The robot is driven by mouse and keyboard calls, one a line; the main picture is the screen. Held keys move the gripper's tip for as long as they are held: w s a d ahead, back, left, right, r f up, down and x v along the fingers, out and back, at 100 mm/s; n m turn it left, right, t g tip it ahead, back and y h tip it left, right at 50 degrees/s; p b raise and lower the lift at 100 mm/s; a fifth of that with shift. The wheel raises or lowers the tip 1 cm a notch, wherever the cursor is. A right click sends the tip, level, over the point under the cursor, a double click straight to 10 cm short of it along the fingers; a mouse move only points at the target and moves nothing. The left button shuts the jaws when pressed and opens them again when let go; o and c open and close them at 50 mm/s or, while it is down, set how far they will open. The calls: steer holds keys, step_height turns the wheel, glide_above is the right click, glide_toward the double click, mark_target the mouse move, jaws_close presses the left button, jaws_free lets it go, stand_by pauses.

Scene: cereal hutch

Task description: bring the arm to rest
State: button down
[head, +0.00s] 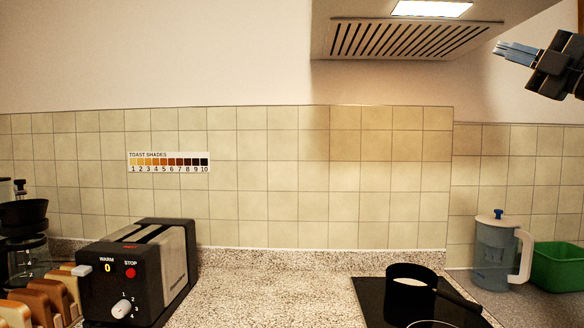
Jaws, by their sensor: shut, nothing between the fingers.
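My gripper (517,53) is in the head view at the upper right. It points left, with its blue-grey fingers shut and empty. It is up in the air beside the right end of the range hood, well above the counter. It touches nothing that I can see. The rest of my arm runs out of the picture at the right edge.
A range hood (412,40) hangs just left of my gripper. Below are a black pot (408,296) on a dark hob (371,297), a water jug (492,256) and a green bin (558,267). A toaster (150,270) stands at left; the middle counter (265,285) is clear.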

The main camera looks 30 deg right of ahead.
steer(key=w+f+m+h, duration=0.5)
steer(key=w+f+m, duration=0.1)
steer(key=f, duration=0.6)
steer(key=a+f+m+g+h, duration=0.1)
steer(key=a+f+m+h, duration=0.1)
steer(key=a+f, duration=0.5)
steer(key=a+f+m+g+h, duration=0.1)
steer(key=a+f+m, duration=0.2)
steer(key=f, duration=0.7)
steer(key=a+f+m+g+h, duration=0.1)
steer(key=a+f+m+h, duration=0.1)
steer(key=a+f, duration=0.5)
steer(key=s+a+f+m+g+y, duration=0.2)
steer(key=s+a+f+y, duration=0.3)
steer(key=s+a+f, duration=0.9)
steer(key=s+a+f+m+g+y, duration=0.1)
steer(key=s+a+f+g+y, duration=0.1)
steer(key=s, duration=0.5)
steer(key=s+a+f+m+g+y, duration=0.1)
steer(key=s+a+f+m+y, duration=0.1)
steer(key=s+a+f, duration=0.3)
steer(key=s+a+y, duration=0.1)
steer(key=s+a, duration=0.1)
steer(key=s, duration=0.1)
steer(key=shift+s+a+f+g, duration=0.15)
steer(key=shift+s+f+g, duration=0.05)
steer(key=shift+g, duration=0.2)
